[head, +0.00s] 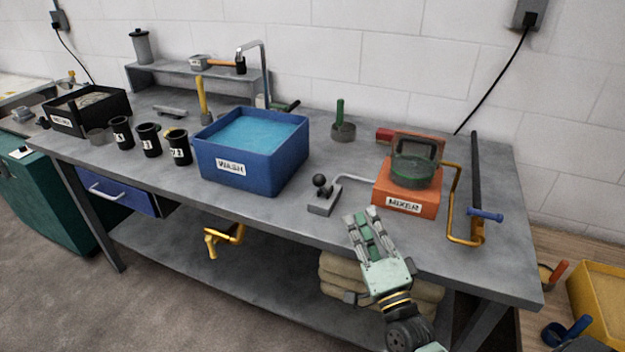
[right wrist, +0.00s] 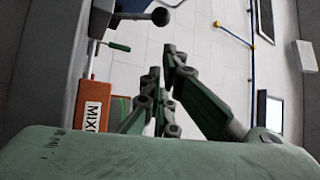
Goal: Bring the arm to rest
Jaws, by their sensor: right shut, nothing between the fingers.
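My right gripper (head: 362,219) is at the front edge of the grey workbench in the head view, to the left of and in front of the orange mixer. Its fingers are shut with nothing between them and point toward the bench. In the right wrist view the same fingers (right wrist: 165,80) stand up in the middle of the picture. My left gripper is not in either view.
The orange mixer (head: 407,201) and a black-knobbed lever (head: 324,195) stand close beyond my right gripper. A blue wash tub (head: 252,155) sits mid-bench. Sacks (head: 335,272) lie on the shelf below. A yellow bin (head: 600,300) stands right of the bench.

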